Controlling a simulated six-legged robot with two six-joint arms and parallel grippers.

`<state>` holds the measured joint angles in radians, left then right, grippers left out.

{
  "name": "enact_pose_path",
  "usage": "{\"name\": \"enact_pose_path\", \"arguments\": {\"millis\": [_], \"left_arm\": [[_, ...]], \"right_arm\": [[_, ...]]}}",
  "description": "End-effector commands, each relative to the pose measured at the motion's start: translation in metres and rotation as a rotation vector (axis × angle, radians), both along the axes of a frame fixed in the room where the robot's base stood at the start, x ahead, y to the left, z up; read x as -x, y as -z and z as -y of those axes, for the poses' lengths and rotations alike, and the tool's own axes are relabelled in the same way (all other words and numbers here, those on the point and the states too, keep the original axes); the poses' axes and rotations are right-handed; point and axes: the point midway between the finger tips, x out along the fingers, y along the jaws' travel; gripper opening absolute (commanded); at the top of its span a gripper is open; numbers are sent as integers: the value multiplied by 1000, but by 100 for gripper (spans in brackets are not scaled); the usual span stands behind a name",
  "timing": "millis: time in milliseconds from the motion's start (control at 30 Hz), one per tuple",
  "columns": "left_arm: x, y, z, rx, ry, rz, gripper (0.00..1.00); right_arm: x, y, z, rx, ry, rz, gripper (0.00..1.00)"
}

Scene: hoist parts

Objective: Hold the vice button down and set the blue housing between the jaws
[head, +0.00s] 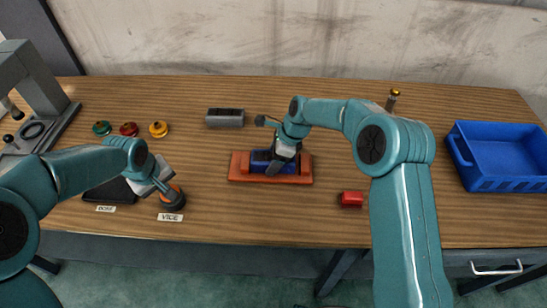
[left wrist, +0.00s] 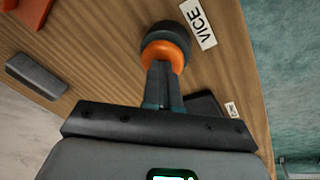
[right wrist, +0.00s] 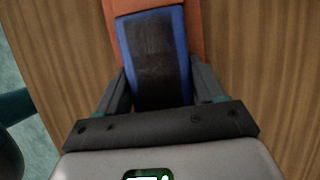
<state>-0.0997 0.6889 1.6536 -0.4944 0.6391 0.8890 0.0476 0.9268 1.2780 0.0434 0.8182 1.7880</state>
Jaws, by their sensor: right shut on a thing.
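The blue housing (head: 260,157), a block with a dark hollow, sits at the orange vice (head: 238,172) mid-table, with orange showing before and behind it. My right gripper (head: 276,165) is shut on the housing; the right wrist view shows the fingers along the sides of the housing (right wrist: 183,60). Whether it rests on the vice floor I cannot tell. My left gripper (head: 172,196) has its fingers together, tips against the orange top of the vice button (left wrist: 166,46), which has a dark round base and a VICE label (head: 171,217). How far the button is pressed is unclear.
A black pad (head: 110,191) lies left of the vice button. A grey block (head: 225,118) is behind the vice, and a red block (head: 351,199) lies to its right. A blue crate (head: 500,185) stands far right. Coloured knobs (head: 129,129) sit back left.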

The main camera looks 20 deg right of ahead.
Motion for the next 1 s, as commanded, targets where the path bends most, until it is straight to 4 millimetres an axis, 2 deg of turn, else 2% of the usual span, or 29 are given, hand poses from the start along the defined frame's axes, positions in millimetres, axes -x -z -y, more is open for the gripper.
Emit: {"name": "enact_pose_path", "arguments": {"millis": [133,167,233,733,867,1000], "left_arm": [[2,3,0,-1,0,-7,0],[2,3,0,-1,0,-7,0],[2,3,0,-1,0,-7,0],[2,3,0,-1,0,-7,0],[2,3,0,-1,0,-7,0],[2,3,0,-1,0,-7,0]], "right_arm": [[0,1,0,0,0,1,20],[0,1,0,0,0,1,75],[0,1,0,0,0,0,98],[0,-1,0,1,0,-1,98],[0,-16,0,1,0,2,98],[0,-45,0,1,0,4,98]]}}
